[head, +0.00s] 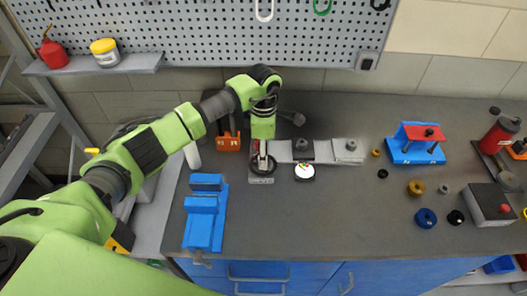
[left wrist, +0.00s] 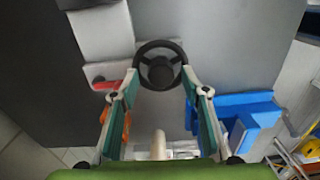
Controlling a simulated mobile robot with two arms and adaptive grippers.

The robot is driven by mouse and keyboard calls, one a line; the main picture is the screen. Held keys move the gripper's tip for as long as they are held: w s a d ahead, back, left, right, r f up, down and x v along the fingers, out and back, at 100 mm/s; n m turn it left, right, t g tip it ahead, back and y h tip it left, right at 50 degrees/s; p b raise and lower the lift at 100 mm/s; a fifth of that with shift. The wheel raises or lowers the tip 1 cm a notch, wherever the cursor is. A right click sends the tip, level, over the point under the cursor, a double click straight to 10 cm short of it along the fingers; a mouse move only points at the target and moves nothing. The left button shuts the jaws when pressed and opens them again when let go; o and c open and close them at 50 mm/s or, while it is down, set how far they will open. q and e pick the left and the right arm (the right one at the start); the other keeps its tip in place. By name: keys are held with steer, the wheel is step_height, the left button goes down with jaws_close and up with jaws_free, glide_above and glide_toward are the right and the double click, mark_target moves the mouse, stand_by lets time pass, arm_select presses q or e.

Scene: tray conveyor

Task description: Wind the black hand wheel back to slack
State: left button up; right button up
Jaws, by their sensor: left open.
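The black hand wheel (head: 262,172) sits at the left end of the grey fixture (head: 318,152) on the bench. In the left wrist view the wheel (left wrist: 160,71) shows as a dark ring with a hub and spokes. My left gripper (head: 262,158) points down over the wheel. Its fingers are open (left wrist: 160,82), with one fingertip at each side of the rim; I cannot tell whether they touch it. Part of the wheel is hidden by the gripper in the head view. My right gripper is not in view.
A round dial (head: 304,172) lies just right of the wheel. A blue vise (head: 206,215) stands to the left, and an orange block (head: 228,143) behind it. A blue and red press (head: 416,143) and several small round parts are at the right. The front middle bench is clear.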

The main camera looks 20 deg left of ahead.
arm_select(q)
steer(key=shift+f, duration=0.35)
steer(key=shift+s+f, duration=0.1)
steer(key=shift+f, duration=0.15)
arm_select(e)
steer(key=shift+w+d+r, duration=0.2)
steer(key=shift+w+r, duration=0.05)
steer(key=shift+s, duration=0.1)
arm_select(q)
steer(key=c, duration=1.1)
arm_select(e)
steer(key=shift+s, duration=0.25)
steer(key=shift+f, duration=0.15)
